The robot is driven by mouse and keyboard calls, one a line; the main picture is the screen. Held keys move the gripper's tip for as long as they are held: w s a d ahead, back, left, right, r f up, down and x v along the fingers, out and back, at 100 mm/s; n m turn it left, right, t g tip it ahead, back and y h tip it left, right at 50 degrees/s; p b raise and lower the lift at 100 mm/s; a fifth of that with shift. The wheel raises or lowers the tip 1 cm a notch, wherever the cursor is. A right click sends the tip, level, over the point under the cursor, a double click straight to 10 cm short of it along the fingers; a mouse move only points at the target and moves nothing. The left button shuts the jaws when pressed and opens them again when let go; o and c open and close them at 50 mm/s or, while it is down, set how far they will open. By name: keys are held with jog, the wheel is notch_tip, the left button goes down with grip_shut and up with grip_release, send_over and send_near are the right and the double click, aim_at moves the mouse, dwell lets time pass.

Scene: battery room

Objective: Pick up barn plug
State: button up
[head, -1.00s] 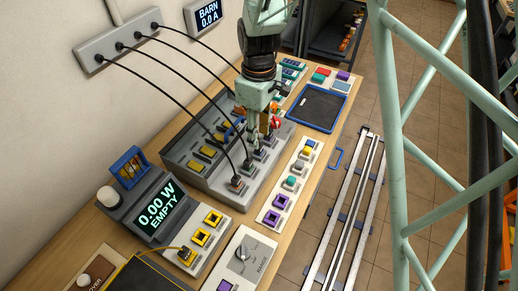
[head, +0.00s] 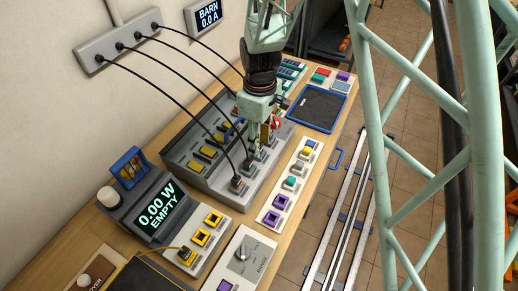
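The nearest cable ends in a plug (head: 238,183) seated at the block's front end. The middle cable ends at a plug (head: 249,160) right beside my gripper. The far cable passes behind my gripper, and its end is hidden. No readable label shows which is the barn plug. My gripper (head: 258,152) points down with its fingers low at the block's sockets. I cannot tell whether the fingers touch a plug or how far apart they are.
A BARN display (head: 207,13) on the wall reads 0.0 A. A meter (head: 158,210) reads 0.00 W EMPTY. A strip of coloured buttons and purple sockets (head: 290,185) lies right of the block, with a blue-rimmed tray (head: 343,101) beyond. The cables arch close to my gripper.

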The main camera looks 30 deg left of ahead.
jog(key=shift+f, duration=0.95)
jog(key=c, duration=0.9)
